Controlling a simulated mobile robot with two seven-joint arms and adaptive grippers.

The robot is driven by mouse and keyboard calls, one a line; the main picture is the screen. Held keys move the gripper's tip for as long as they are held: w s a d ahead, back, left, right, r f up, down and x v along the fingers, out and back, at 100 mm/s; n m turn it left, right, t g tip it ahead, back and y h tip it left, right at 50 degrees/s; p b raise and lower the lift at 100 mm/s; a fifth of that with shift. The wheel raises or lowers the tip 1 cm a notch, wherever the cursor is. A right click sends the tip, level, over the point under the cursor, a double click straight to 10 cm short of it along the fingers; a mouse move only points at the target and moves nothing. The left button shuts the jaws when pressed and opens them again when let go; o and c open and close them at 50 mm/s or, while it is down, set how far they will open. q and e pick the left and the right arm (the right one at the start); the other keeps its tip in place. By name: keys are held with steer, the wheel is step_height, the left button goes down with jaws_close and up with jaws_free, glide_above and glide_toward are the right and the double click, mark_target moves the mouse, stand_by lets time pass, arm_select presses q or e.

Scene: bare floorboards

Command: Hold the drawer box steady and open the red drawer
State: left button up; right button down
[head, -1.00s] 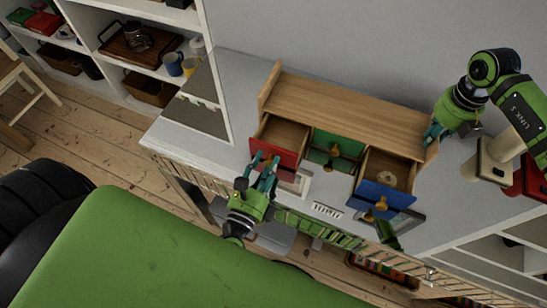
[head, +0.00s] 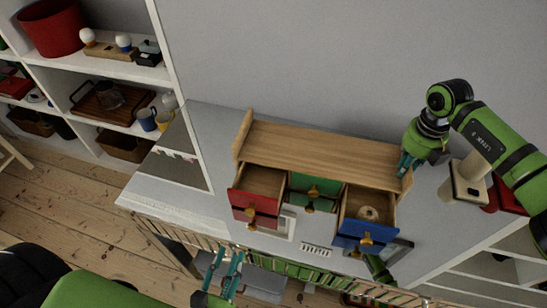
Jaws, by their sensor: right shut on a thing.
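The wooden drawer box (head: 322,146) stands on the grey top against the wall. Its red drawer (head: 252,206) at the left is pulled out, and its inside shows empty. The blue drawer (head: 364,232) at the right is pulled out with a round tan thing (head: 368,213) inside. My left gripper (head: 231,262) is below and in front of the red drawer, apart from it, its teal fingers spread and empty. My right gripper (head: 404,166) is shut on the box's right end; its fingertips are partly hidden.
A beige block-like thing (head: 467,182) and a red one (head: 511,198) stand right of the box, near my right arm. White shelves (head: 105,68) with a tray, mugs and baskets stand at the left. The grey top left of the box is clear.

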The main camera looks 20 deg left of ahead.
steer(key=shift+d, duration=0.15)
steer(key=c, duration=1.1)
jaws_free()
